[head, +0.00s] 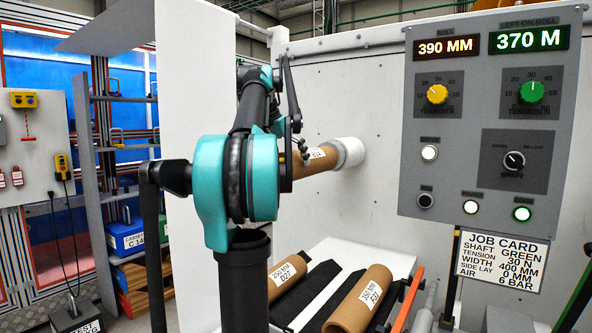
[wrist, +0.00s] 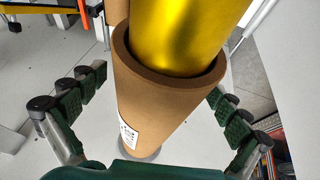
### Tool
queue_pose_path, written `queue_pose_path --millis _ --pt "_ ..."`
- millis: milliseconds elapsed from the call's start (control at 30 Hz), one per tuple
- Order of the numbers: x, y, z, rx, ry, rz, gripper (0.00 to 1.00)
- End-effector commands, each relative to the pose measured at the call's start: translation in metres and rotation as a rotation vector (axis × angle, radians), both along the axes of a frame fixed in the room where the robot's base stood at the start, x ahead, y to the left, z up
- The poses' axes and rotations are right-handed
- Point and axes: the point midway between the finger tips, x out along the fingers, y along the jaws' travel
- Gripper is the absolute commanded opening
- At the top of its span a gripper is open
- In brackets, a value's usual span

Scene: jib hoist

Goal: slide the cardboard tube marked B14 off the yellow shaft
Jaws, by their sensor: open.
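The labelled cardboard tube (head: 323,163) sticks out from a white collar (head: 350,152) on the pale wall panel; my arm hides its near end. In the wrist view the tube (wrist: 160,95) sits around the yellow shaft (wrist: 180,35), which projects from its rim. A white label (wrist: 128,134) is on its side, its print too small to read for certain. My gripper (wrist: 158,82) is open, with one finger on each side of the tube and gaps between fingers and cardboard. The shaft is hidden in the head view.
Two more labelled tubes, D27 (head: 286,272) and another (head: 360,300), lie on a sloped white rack (head: 378,255) below. A grey control panel (head: 487,120) with lit displays and a job card (head: 500,262) stand at right. A shelf with boxes (head: 125,236) is at left.

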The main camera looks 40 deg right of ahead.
Motion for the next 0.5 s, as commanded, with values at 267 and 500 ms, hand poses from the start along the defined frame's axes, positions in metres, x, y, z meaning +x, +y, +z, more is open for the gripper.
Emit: queue_pose_path --millis 267,500 --pt "0.0035 -0.0033 -0.0131 0.0 0.0 -0.002 1.0" --pt "0.0036 -0.0033 -0.0131 0.0 0.0 -0.002 0.97"
